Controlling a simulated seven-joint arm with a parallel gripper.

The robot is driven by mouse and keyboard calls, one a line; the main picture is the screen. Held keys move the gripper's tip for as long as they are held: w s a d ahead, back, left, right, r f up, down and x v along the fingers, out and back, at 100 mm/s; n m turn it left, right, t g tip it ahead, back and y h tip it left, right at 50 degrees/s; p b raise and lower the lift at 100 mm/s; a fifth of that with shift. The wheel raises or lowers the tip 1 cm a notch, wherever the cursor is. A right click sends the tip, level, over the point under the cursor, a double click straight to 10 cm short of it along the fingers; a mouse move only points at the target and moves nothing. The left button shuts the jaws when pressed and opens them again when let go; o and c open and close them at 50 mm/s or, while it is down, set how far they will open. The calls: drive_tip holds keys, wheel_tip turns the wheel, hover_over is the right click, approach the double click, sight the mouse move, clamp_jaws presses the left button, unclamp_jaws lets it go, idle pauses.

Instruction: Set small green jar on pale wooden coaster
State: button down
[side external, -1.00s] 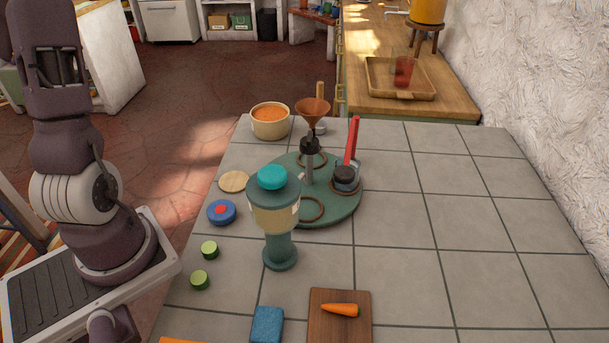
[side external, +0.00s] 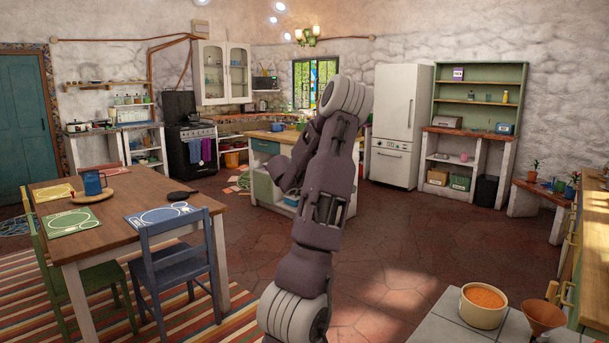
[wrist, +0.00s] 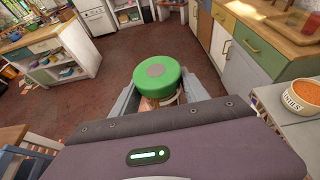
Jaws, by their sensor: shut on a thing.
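A small jar with a green lid (wrist: 158,76) and a grey disc on its top is in the middle of the wrist view. My gripper (wrist: 160,100) is shut on it, with one grey finger on each side. Only a little of the jar's paler body shows below the lid. The jar is held up, with the floor far below and behind it. The pale wooden coaster is in neither current view. In the side external view my arm rises in the middle, and I cannot make out the fingers or the jar there.
A cream bowl of orange food (side external: 483,306) and a copper-coloured funnel (side external: 544,315) stand at the counter's tiled corner (side external: 440,325). The bowl also shows in the wrist view (wrist: 302,97). A dining table (side external: 130,215) with chairs stands left. Open floor lies between.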

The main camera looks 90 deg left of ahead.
drive_tip(key=w+d+f+m+t+h, duration=0.2)
drive_tip(key=w+d+f+m+h, duration=0.3)
drive_tip(key=w+d+m+h, duration=0.3)
drive_tip(key=w+d+f+m+t+h, duration=0.1)
drive_tip(key=w+d+f+m+h, duration=0.45)
drive_tip(key=w+d, duration=0.4)
drive_tip(key=s+d+f+m+g+h, duration=0.1)
drive_tip(key=s+d+m+g+h, duration=0.1)
drive_tip(key=d+m+g+h, duration=0.5)
drive_tip(key=s+d+f+m+g+h, duration=0.15)
drive_tip(key=d+m, duration=0.25)
drive_tip(key=d, duration=0.8)
drive_tip(key=shift+n+g, duration=0.25)
drive_tip(key=shift+s+f, duration=0.15)
drive_tip(key=shift+f, duration=2.8)
drive_tip(key=shift+a+f, duration=0.1)
drive_tip(key=shift+f, duration=0.4)
drive_tip(key=shift+c, duration=2.4)
unclamp_jaws()
